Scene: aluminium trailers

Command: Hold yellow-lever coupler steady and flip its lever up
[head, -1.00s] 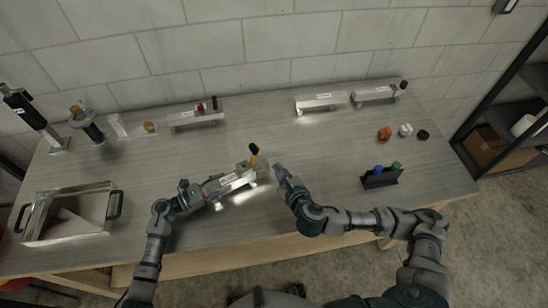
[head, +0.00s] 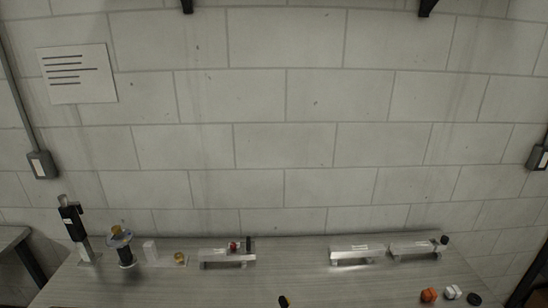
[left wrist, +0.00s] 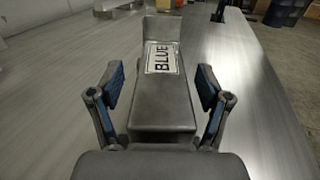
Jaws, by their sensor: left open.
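In the left wrist view, my left gripper (left wrist: 162,105) is open. Its blue-padded fingers stand on either side of a grey metal coupler body (left wrist: 160,108) with a white "BLUE" label (left wrist: 162,60). Gaps show between the pads and the body. No yellow lever shows clearly in that view. In the head view, only a small black tip with a trace of yellow (head: 284,300) shows at the bottom edge, probably the lever's end. The rest of that coupler is below the frame. My right gripper is outside both current views.
Along the table's back stand a black-handled jack (head: 72,220), a coupler with red and black knobs (head: 228,256) and two more metal couplers (head: 357,253) (head: 413,249). Orange (head: 429,295), white (head: 453,291) and black (head: 474,299) small parts lie at right.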

